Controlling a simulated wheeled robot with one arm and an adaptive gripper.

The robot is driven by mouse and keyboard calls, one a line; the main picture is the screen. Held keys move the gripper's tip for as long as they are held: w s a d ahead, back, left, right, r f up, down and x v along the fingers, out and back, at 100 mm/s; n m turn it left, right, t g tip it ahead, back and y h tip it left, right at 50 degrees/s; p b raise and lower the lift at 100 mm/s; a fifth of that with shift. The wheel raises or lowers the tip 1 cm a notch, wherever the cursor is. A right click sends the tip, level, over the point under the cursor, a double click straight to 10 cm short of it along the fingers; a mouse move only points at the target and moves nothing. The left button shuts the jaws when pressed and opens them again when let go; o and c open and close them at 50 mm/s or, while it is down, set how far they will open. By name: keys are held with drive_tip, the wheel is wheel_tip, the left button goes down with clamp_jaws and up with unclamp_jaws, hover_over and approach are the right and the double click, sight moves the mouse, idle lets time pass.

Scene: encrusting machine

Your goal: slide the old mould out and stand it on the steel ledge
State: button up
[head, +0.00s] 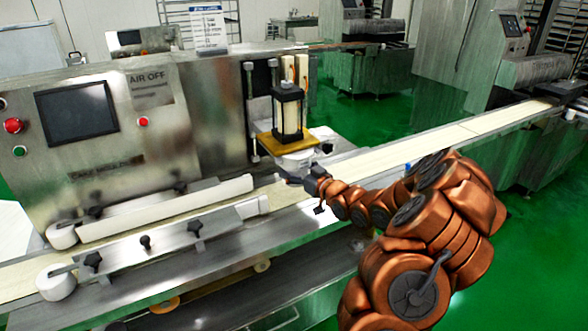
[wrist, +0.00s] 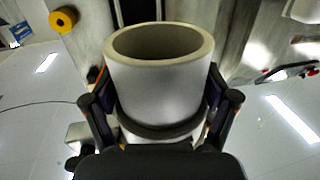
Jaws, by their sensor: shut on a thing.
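The old mould (wrist: 158,90) is a pale, hollow cylinder with a thick rim and a dark band low on it. In the wrist view it fills the space between my fingers. My gripper (wrist: 160,112) is shut on it, one finger on each side. In the head view my gripper (head: 302,181) is at the machine, just below and in front of the yellow plate (head: 276,142). A steel ledge (head: 300,232) runs along the machine's front, beside the conveyor.
A black-and-white cylinder unit (head: 288,112) stands on the yellow plate. The cream conveyor belt (head: 440,142) passes behind my arm. White guide rails (head: 165,208) and black knobs (head: 93,260) lie to the left. The steel panel with a screen (head: 77,113) stands behind them.

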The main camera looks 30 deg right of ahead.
drive_tip(key=shift+s, duration=0.15)
drive_tip(key=shift+s+a+b, duration=0.2)
drive_tip(key=shift+s+b, duration=0.45)
drive_tip(key=shift+s, duration=1.65)
drive_tip(key=shift+s+a+b, duration=0.15)
drive_tip(key=shift+s+b, duration=0.5)
drive_tip(key=shift+s, duration=1.6)
drive_tip(key=shift+s+a, duration=0.1)
drive_tip(key=shift+s, duration=0.3)
